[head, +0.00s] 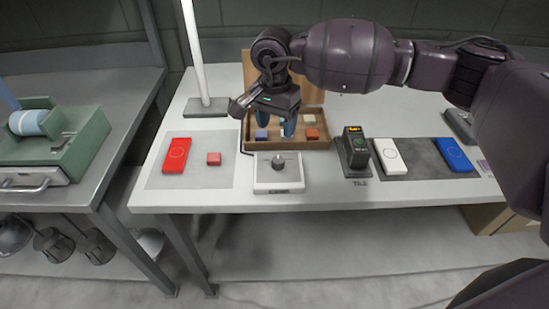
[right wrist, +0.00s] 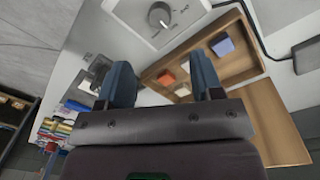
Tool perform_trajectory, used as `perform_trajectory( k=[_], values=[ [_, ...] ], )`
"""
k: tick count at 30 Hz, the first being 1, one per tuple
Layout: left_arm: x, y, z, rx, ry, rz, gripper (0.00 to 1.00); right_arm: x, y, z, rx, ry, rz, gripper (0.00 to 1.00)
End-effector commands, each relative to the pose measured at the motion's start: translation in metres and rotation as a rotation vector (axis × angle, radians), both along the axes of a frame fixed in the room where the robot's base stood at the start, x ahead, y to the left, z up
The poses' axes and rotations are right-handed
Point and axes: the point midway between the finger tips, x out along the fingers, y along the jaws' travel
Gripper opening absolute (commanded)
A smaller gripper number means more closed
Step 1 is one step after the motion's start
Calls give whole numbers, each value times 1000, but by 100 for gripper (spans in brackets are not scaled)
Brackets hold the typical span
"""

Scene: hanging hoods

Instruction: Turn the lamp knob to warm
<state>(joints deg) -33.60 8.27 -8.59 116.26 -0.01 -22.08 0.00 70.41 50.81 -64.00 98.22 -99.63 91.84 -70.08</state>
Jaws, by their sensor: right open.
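The lamp knob (head: 278,163) is a dark round knob on a white box (head: 291,185) at the front edge of the table. It also shows at the top of the right wrist view (right wrist: 159,14), on the white face of its box. My right gripper (head: 276,130) is open and empty. It hangs over the wooden tray (head: 316,141), behind the knob box and apart from it. Its two blue fingers (right wrist: 162,82) are spread in the right wrist view. The knob's markings are too small to read. My left gripper is not in view.
A red box (head: 176,155) and a small red block (head: 214,158) lie on a grey mat to the left. A white lamp post (head: 195,55) stands behind. A dark device (head: 354,150), a white box (head: 390,157) and a blue box (head: 454,155) lie to the right.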

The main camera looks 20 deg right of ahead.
Motion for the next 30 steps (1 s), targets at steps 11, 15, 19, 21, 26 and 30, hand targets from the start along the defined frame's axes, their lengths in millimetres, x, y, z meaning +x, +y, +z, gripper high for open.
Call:
perform_trajectory(
  k=[11,15,19,21,26,30],
  values=[
    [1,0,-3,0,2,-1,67,-3,-1,-55,3,6,0,60],
    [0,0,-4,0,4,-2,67,-4,-2,-78,3,6,-2,60],
    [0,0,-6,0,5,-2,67,-5,-2,-93,3,4,-1,60],
    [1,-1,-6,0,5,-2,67,-5,-2,-99,4,5,-1,60],
    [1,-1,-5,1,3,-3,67,-5,-3,-106,4,2,-1,60],
    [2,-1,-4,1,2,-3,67,-5,-3,-106,4,2,-1,60]
  ],
)
